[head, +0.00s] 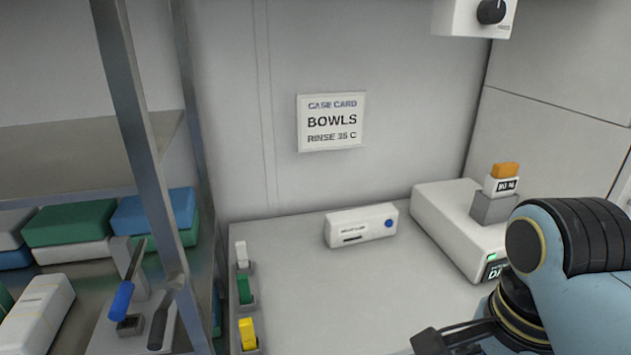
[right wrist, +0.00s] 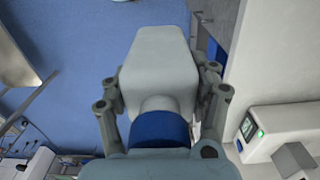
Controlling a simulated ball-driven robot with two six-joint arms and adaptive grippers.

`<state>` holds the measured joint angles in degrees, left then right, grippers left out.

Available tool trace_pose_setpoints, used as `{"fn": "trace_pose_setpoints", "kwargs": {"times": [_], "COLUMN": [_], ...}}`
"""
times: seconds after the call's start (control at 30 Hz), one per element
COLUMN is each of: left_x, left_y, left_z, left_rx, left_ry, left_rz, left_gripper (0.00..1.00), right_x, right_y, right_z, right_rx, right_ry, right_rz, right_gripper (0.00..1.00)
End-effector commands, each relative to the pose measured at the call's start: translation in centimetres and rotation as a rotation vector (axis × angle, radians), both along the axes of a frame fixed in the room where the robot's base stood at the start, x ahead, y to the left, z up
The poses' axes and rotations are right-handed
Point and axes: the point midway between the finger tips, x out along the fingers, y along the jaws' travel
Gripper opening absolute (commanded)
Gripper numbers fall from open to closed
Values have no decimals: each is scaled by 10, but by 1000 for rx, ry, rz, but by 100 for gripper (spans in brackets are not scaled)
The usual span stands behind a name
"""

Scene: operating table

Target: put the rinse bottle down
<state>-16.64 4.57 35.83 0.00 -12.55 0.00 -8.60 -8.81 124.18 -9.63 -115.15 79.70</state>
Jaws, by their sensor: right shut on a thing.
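The rinse bottle, a white tapered body (right wrist: 157,62) with a blue band (right wrist: 160,128), shows large in the right wrist view. My right gripper (right wrist: 162,88) is shut on it, with one finger along each side. In that view the bottle is over a blue surface, beside the edge of the grey counter. In the head view my right gripper (head: 440,342) is partly cut off at the bottom edge, and the bottle is out of frame. My left gripper is in neither view.
The grey counter (head: 360,290) has clear room in its middle. A white box with a blue button (head: 361,225) and a larger white device (head: 455,225) stand at its back and right. Small white, green and yellow items (head: 247,332) line its left edge. A shelf post (head: 140,150) stands left.

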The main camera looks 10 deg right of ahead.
Motion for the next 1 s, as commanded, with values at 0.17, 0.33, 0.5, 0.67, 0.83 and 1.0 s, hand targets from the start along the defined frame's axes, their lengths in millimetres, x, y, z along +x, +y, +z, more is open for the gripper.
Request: {"fn": "trace_pose_setpoints", "kwargs": {"times": [0.17,0.33,0.5,0.67,0.83,1.0], "left_x": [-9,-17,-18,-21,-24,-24], "left_y": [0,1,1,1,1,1], "left_z": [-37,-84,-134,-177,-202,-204], "left_rx": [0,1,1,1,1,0], "left_ry": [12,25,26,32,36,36], "left_rz": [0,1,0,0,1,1], "left_gripper": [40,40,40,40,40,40], "right_x": [0,-1,-2,-3,-4,-4], "right_y": [0,0,0,0,0,0], "right_z": [-36,-83,-135,-180,-206,-208], "right_rx": [0,0,0,0,0,0], "right_ry": [0,2,7,14,19,19], "right_rz": [0,0,0,0,0,0], "right_gripper": [2,2,2,2,2,2]}}
